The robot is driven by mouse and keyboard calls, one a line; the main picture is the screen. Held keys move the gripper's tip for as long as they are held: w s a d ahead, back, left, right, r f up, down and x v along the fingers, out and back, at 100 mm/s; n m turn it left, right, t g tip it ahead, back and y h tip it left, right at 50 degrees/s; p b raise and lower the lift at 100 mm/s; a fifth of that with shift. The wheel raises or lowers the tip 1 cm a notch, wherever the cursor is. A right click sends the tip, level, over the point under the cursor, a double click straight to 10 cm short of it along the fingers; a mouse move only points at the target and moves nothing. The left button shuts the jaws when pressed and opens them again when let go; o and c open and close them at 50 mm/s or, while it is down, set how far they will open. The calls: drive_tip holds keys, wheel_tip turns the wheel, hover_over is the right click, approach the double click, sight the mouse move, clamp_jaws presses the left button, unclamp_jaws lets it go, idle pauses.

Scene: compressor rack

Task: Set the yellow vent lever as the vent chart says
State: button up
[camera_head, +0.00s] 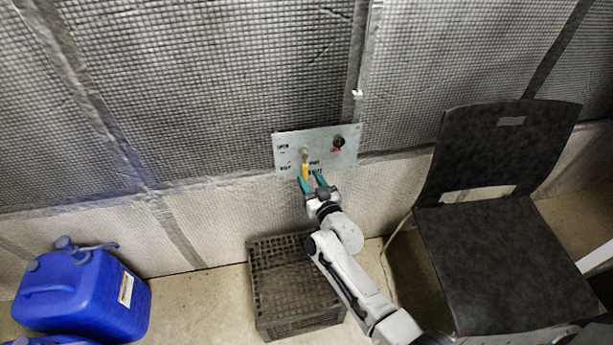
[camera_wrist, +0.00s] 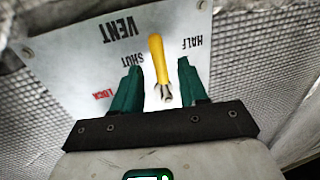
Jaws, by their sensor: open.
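The yellow vent lever (camera_head: 305,171) is on a pale metal panel (camera_head: 290,138) on the wall. It points down from its pivot, between the HALF and SHUT labels. In the wrist view the yellow lever (camera_wrist: 156,55) appears with its metal pivot end nearest the gripper, and the labels are upside down. My gripper (camera_head: 309,178) is open at the panel's lower edge. In the wrist view its green fingers (camera_wrist: 158,72) stand on either side of the lever, with visible gaps. I cannot make out a vent chart in either view.
A dark round knob (camera_head: 339,142) sits by the red LOCK label at the panel's right. A dark crate (camera_head: 290,285) stands on the floor below. A black chair (camera_head: 500,240) is at the right, and a blue canister (camera_head: 80,295) at the left.

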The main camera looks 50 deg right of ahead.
drive_tip(key=shift+x, duration=1.5)
drive_tip(key=shift+s, duration=0.1)
clamp_jaws()
